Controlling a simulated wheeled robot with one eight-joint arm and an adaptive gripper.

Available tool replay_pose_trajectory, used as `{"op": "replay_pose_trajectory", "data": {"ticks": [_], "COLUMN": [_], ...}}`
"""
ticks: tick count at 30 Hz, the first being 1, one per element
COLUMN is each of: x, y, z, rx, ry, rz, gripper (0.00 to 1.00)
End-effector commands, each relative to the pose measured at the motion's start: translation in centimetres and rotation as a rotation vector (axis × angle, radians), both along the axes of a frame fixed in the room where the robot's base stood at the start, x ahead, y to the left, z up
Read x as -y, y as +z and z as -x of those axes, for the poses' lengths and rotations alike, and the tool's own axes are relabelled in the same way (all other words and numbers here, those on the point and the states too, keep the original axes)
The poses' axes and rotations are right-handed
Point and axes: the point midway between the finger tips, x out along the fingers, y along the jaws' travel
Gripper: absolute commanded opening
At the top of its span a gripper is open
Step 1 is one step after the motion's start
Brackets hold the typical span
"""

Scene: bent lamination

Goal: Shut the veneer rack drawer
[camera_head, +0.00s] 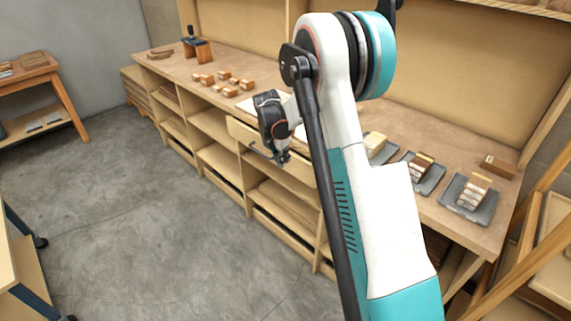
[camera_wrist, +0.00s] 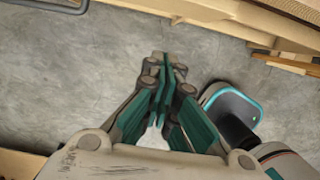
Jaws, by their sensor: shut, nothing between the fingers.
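The veneer rack drawer (camera_head: 243,134) is a pale wood front under the worktop, near the middle of the long bench in the head view. My arm hides its right part. I cannot tell how far it stands out from the rack. My gripper (camera_head: 283,157) is in front of the drawer face, pointing down. I cannot tell whether it touches the face. In the wrist view my gripper (camera_wrist: 163,68) has its green-sided fingers together and empty, above grey floor.
The bench top (camera_head: 226,64) carries small wood blocks (camera_head: 229,91), a clamp-like tool (camera_head: 196,46) and grey trays (camera_head: 468,194) with layered pieces. Open shelves (camera_head: 218,161) lie below. A small table (camera_head: 35,70) stands at left. The concrete floor (camera_head: 150,220) is clear in front.

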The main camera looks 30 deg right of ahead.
Motion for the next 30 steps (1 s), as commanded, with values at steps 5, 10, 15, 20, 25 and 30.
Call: {"op": "replay_pose_trajectory", "data": {"ticks": [5, 10, 15, 20, 25, 30], "x": [-1.1, -2.9, -2.4, -1.5, -0.3, 0.9], "y": [0.7, -0.2, -1.2, -3.8, -7.0, -9.9], "z": [-0.2, -1.0, -1.2, -1.5, -1.9, -2.2], "rx": [0.007, 0.039, 0.042, 0.043, 0.043, 0.042], "ry": [0.004, 0.003, -0.001, -0.002, -0.001, -0.001], "rz": [0.025, 0.12, 0.13, 0.13, 0.129, 0.129], "gripper": [0.0, 0.0, 0.0, 0.0, 0.0, 0.0]}}
